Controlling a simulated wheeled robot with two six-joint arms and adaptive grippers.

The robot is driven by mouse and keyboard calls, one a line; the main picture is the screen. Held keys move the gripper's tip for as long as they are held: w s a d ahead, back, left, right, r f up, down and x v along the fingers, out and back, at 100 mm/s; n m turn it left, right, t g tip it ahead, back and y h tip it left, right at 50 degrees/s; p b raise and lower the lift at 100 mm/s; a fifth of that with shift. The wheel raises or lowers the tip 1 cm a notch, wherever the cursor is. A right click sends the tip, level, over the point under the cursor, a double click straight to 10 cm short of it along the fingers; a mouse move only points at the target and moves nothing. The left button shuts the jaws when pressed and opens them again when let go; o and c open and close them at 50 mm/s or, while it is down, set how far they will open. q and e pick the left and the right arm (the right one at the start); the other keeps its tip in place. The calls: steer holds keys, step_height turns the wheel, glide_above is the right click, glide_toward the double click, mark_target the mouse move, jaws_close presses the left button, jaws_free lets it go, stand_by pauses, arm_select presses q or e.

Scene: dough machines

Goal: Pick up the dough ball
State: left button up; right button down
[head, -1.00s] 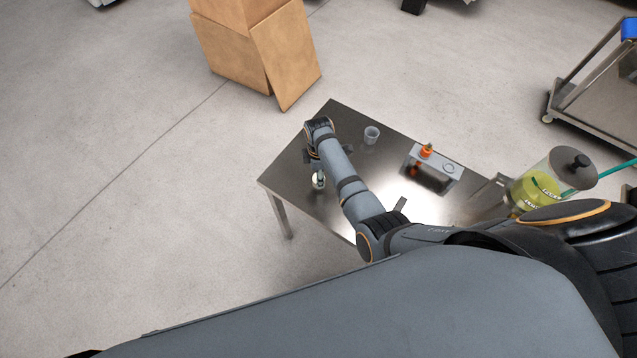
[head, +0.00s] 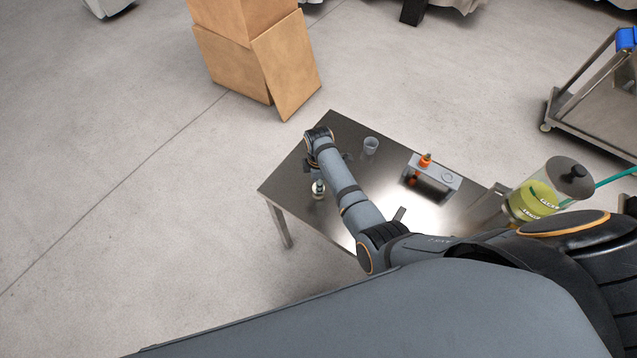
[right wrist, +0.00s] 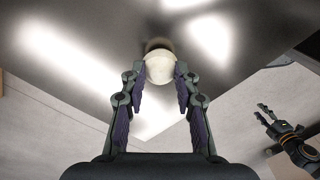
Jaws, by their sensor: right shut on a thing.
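The dough ball (right wrist: 160,68) is pale and round, between the fingertips of my right gripper (right wrist: 160,74) in the right wrist view. The right gripper is shut on it. In the head view the ball (head: 318,188) is a small pale spot below my right gripper (head: 319,180), near the left end of the steel table (head: 285,185). I cannot tell whether it touches the tabletop. My left gripper (right wrist: 268,116) shows at the right of the right wrist view, away from the ball, with its fingers apart. It is not in the head view.
A clear container with yellow-green contents (head: 540,200) is at the right. Cardboard boxes (head: 245,55) and a metal cart (head: 590,110) stand beyond the table.

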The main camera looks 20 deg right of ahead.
step_height(320, 180, up, 4)
steer(key=p, duration=0.3)
steer(key=shift+f, duration=0.2)
steer(key=s+d+r+p, duration=0.1)
steer(key=s+r+p, duration=0.8)
steer(key=s+p, duration=0.3)
steer(key=shift+s+d+p, duration=0.3)
steer(key=shift+s, duration=0.7)
